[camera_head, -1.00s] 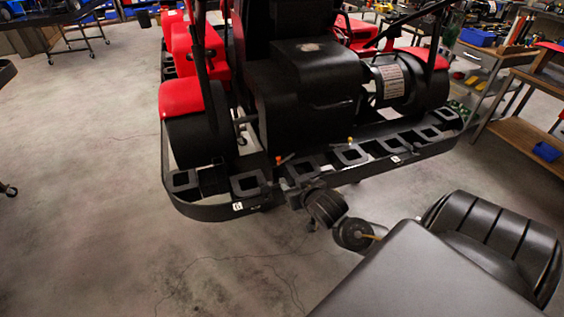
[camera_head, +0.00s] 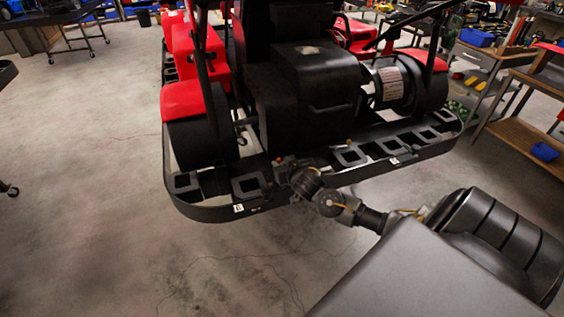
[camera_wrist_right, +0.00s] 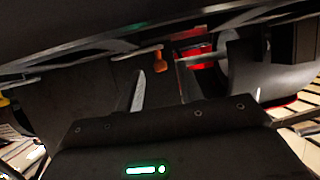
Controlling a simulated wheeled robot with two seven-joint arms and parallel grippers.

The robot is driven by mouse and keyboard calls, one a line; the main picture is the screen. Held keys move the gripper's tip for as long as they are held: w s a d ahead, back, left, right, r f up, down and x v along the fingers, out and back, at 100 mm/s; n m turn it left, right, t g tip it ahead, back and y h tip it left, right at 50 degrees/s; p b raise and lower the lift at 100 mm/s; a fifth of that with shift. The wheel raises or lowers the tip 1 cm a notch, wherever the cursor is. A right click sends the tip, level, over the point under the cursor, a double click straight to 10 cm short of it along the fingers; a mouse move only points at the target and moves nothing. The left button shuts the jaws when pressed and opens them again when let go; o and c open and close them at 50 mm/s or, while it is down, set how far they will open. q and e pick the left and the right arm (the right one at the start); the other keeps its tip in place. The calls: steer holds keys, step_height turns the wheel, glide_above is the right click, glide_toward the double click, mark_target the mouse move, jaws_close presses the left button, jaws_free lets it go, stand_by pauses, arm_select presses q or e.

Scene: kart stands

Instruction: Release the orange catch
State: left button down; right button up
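The orange catch (camera_wrist_right: 158,60) shows in the right wrist view as a small orange piece hanging under a dark edge, above and beyond my right gripper. In the head view a small orange-red tip (camera_head: 279,160) shows at the kart's rear bumper (camera_head: 215,212), and it may be the same catch. My right gripper (camera_head: 291,171) is at the bumper, close to that tip. My left gripper is out of view.
The black and red kart (camera_head: 300,95) fills the upper middle, its slotted bumper running across in front of my arm. A workbench (camera_head: 520,105) with a blue bin (camera_head: 545,151) stands at the right. The concrete floor at left is clear.

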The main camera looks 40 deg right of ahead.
steer(key=shift+w+d+f, duration=0.1)
steer(key=shift+w+f, duration=0.05)
steer(key=shift+w, duration=0.2)
steer(key=shift+c, duration=0.4)
steer(key=c, duration=0.7)
steer(key=shift+s, duration=0.1)
jaws_close()
steer(key=shift+o, duration=1.6)
jaws_free()
steer(key=o, duration=0.5)
steer(key=shift+c, duration=0.2)
